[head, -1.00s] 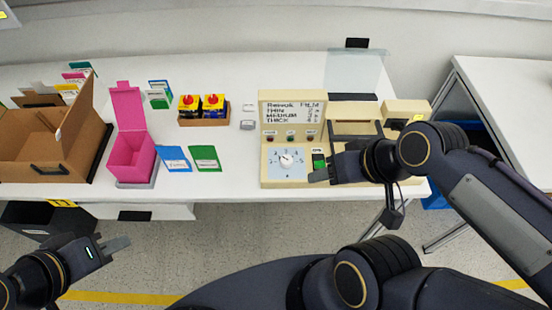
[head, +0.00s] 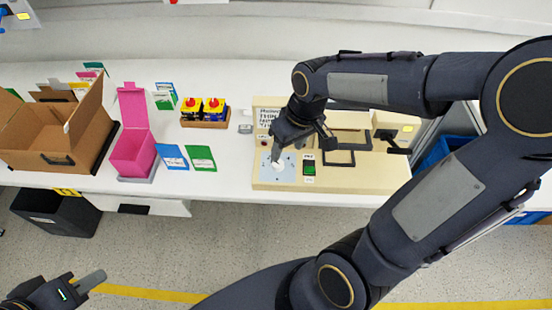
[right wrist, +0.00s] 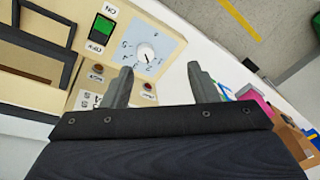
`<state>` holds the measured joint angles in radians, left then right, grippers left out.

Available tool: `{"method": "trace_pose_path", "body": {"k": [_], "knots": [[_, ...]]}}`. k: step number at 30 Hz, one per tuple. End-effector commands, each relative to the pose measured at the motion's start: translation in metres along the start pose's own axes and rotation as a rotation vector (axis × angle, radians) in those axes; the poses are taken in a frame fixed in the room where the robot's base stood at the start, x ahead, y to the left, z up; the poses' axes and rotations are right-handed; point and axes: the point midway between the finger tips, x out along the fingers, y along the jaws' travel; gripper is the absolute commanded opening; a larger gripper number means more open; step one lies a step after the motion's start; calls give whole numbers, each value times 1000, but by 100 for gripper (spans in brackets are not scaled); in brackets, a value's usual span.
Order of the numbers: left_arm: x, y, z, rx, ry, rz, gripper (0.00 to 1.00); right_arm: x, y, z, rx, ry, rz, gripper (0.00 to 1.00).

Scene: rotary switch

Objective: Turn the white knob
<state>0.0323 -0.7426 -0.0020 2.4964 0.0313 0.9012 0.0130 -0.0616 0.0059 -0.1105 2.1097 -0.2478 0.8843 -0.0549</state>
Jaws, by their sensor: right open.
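The white knob (right wrist: 147,53) sits on a light blue dial plate marked with numbers, on the beige machine's front panel. In the head view the knob (head: 278,166) is partly covered by my right gripper (head: 277,153), which reaches down over the dial. In the right wrist view my right gripper (right wrist: 160,68) is open and empty. The knob shows beyond its fingertips, nearer the left finger. I cannot tell from these views whether a finger touches it. My left gripper (head: 90,282) hangs over the floor at the lower left, away from the table; its finger gap is unclear.
A pink box (head: 133,153), a cardboard box (head: 60,140) and a tray of yellow-and-red items (head: 205,122) stand left.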

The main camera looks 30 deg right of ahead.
Motion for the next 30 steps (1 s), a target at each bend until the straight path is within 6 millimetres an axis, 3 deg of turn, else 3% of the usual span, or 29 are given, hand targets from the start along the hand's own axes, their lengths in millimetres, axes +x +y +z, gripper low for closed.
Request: {"method": "trace_pose_path", "body": {"k": [6, 10, 16, 24, 30], "knots": [[-8, 4, -4, 0, 0, 0, 30, 43, 14, -37, -123, -132, 83, 54], [-9, 4, -4, 0, 0, 0, 30, 57, 18, -46, -162, -167, 109, 54], [-10, 4, -5, 0, 0, 0, 30, 76, 21, -44, -170, -178, 116, 54], [-12, 5, -6, 0, 0, 0, 30, 118, 26, -37, -170, -178, 114, 54], [-12, 6, -6, 0, 0, 0, 30, 135, 29, -35, -168, -174, 114, 54]]}}
